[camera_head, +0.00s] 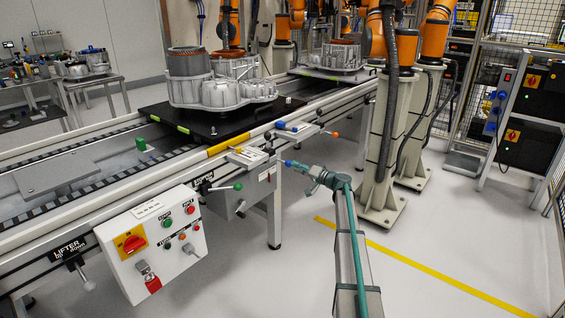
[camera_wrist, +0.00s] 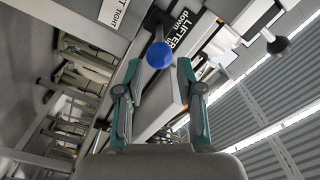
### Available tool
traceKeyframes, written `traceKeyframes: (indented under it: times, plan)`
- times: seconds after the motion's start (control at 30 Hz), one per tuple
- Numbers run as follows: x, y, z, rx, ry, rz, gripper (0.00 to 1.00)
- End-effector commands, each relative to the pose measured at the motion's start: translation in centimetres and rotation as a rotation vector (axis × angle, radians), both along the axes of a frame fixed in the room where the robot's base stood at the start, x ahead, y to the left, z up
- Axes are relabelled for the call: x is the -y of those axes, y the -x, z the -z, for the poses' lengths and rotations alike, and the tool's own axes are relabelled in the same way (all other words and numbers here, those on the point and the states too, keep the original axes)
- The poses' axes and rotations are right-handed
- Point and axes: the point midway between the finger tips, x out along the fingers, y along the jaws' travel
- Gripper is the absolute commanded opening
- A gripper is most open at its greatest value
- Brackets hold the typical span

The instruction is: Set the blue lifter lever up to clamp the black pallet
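The lifter lever's blue ball knob (camera_wrist: 159,55) shows in the wrist view beside a black "LIFTER" label (camera_wrist: 181,32) with "down" on it. The same blue knob (camera_head: 287,163) is small in the head view, at the side of the conveyor. My gripper (camera_wrist: 159,68) is open, with its fingertips on either side of the knob in the picture and gaps to both. It also shows in the head view (camera_head: 300,168), just right of the knob. The lever's rod is mostly hidden behind the knob. The black pallet (camera_head: 222,127) sits on the conveyor under a grey stator housing (camera_head: 215,85).
A lever with a green knob (camera_head: 238,186) sticks out left of my gripper. A control box (camera_head: 155,240) hangs at the front left. A lever with an orange knob (camera_head: 335,134) is further along the rail. A black knob (camera_wrist: 278,45) is at the wrist view's upper right.

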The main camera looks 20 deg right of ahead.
Motion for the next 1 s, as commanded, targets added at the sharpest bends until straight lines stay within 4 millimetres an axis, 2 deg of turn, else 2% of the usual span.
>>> traceKeyframes:
  times: [0.3, 0.5, 0.7, 0.97, 1.0]
  plan:
    - [-2.7, -5.4, 0.1, -0.001, 0.0, -0.003, 0.37]
    - [-4.0, -7.6, 0.1, -0.002, -0.001, -0.002, 0.37]
    - [-4.5, -8.4, 0.1, -0.001, -0.002, -0.001, 0.37]
    - [-4.5, -8.5, 0.1, -0.002, -0.001, 0.0, 0.37]
    - [-4.5, -8.5, 0.1, -0.002, -0.001, 0.0, 0.34]
